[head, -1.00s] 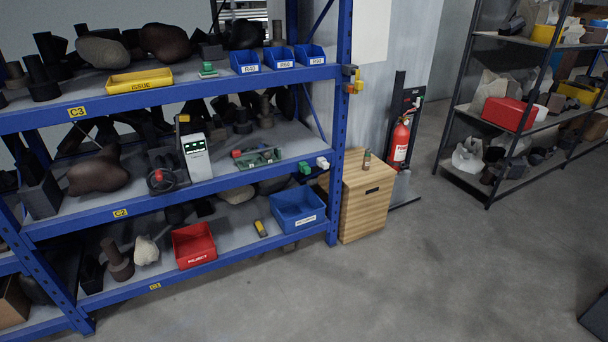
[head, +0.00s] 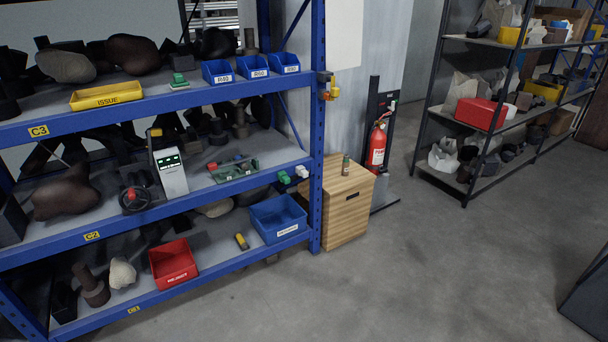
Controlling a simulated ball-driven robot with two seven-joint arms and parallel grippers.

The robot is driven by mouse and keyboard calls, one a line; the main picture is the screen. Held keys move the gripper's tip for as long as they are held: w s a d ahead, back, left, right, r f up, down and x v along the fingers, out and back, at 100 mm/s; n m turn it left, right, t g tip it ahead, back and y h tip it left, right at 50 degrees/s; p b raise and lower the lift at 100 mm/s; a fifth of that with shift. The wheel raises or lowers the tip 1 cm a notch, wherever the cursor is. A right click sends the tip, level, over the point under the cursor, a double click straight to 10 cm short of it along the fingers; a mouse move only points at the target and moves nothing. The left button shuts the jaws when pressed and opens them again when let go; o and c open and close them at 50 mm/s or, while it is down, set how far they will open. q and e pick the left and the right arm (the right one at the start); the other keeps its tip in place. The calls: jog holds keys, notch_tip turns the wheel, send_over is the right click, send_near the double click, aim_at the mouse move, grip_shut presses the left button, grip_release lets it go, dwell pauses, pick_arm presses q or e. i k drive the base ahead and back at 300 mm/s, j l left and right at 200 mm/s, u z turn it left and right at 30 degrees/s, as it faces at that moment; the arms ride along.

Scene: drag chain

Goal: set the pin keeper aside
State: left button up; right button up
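I cannot tell for sure which thing is the pin keeper. On the middle shelf a green tray with small red and green parts (head: 233,169) lies right of a grey device with a green-lit display (head: 170,173). A small green part (head: 283,177) and a white part (head: 302,171) sit at that shelf's right end. A small green part (head: 179,81) sits on the upper shelf. A small yellow and dark piece (head: 241,241) lies on the lower shelf between a red bin (head: 173,262) and a blue bin (head: 278,219). Neither of my grippers is in view.
The blue rack (head: 317,210) fills the left side. A yellow ISSUE tray (head: 106,96) and several small blue bins stand on top. A wooden cabinet (head: 346,218) and a fire extinguisher (head: 377,147) stand right of it. The floor (head: 420,270) in front is clear.

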aim_at(334, 92)
jog(key=i+l, duration=0.1)
jog(key=i, duration=0.35)
jog(key=i+l+u, duration=0.15)
jog(key=i, duration=0.3)
jog(key=i+l, duration=0.1)
jog(key=i, duration=0.35)
jog(key=i+l+u, duration=0.1)
jog(key=i, duration=0.35)
jog(key=i+l+u, duration=0.1)
jog(key=i, duration=0.3)
jog(key=l, duration=0.1)
